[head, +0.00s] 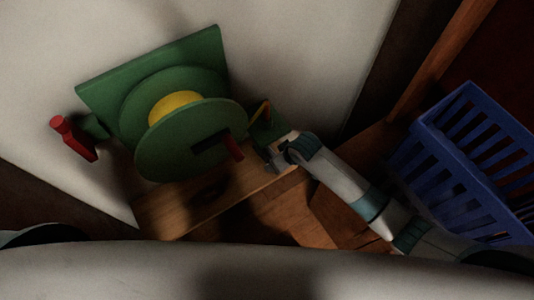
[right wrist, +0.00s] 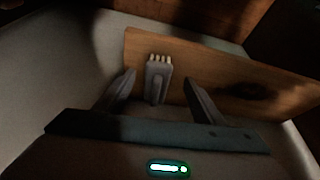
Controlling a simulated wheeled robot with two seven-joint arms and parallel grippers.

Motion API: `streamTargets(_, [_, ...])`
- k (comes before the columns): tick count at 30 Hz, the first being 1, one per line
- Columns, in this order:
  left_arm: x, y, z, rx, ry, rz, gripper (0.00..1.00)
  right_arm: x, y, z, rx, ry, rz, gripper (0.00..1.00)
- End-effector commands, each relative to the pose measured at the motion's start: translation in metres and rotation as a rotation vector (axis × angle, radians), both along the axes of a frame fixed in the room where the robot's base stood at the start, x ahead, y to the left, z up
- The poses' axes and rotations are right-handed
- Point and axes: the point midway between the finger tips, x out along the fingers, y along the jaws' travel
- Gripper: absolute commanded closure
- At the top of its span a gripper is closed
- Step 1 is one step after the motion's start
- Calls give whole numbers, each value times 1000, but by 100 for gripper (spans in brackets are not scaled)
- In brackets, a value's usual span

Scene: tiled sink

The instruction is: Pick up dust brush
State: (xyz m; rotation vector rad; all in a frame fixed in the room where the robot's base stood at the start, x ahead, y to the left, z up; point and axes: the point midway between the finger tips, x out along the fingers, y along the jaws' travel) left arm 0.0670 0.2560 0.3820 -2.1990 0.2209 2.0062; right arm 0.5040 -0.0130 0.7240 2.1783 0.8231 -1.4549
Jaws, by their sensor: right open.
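In the right wrist view, the dust brush (right wrist: 158,78) appears as a small grey block with a handle and a row of pale bristle tips. My right gripper is open. In the head view, my right gripper (head: 275,157) is at the right end of a wooden board, beside the green reel. I cannot clearly make out the brush there. My left gripper is not in view.
A green reel (head: 190,140) with a yellow hub and red handles is by the pale wall, left of the gripper. The wooden board (head: 200,198) lies below it and also shows in the wrist view (right wrist: 220,80). A blue slatted basket (head: 470,160) stands at right.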

Motion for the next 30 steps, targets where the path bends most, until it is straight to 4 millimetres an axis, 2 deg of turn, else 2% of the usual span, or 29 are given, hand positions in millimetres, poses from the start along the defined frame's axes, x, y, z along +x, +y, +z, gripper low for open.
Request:
streamTargets(8, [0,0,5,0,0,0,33,2,1,-8,-1,2,0,38])
streamTargets(21, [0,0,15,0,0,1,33,13,9,-45,0,1,0,38])
streamTargets(30, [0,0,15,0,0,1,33,14,9,-49,0,0,0,38])
